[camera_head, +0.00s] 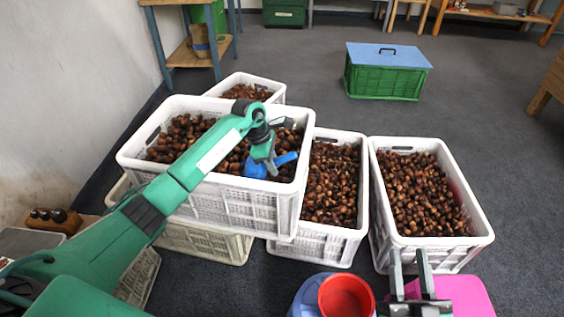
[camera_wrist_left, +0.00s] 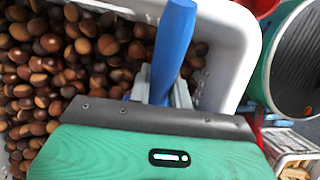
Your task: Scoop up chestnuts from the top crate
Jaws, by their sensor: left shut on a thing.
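The top crate (camera_head: 233,205), white and stacked on other crates, is filled with brown chestnuts (camera_head: 187,135). My left gripper (camera_head: 270,161) reaches into its right part and is shut on the handle of a blue scoop (camera_head: 256,169). The scoop is low at the chestnuts; whether it holds any cannot be told. In the left wrist view the blue handle (camera_wrist_left: 174,45) stands between the grey fingers, beside chestnuts (camera_wrist_left: 80,60) and close to the white crate wall (camera_wrist_left: 232,50). My right gripper (camera_head: 408,256) is open and empty in front of the right crate.
White crates of chestnuts stand to the right (camera_head: 336,245), far right (camera_head: 432,247) and behind (camera_head: 262,82). A red container (camera_head: 345,296) and a pink thing (camera_head: 464,294) are at the front. A green crate with a blue lid (camera_head: 388,55) stands behind on open grey floor.

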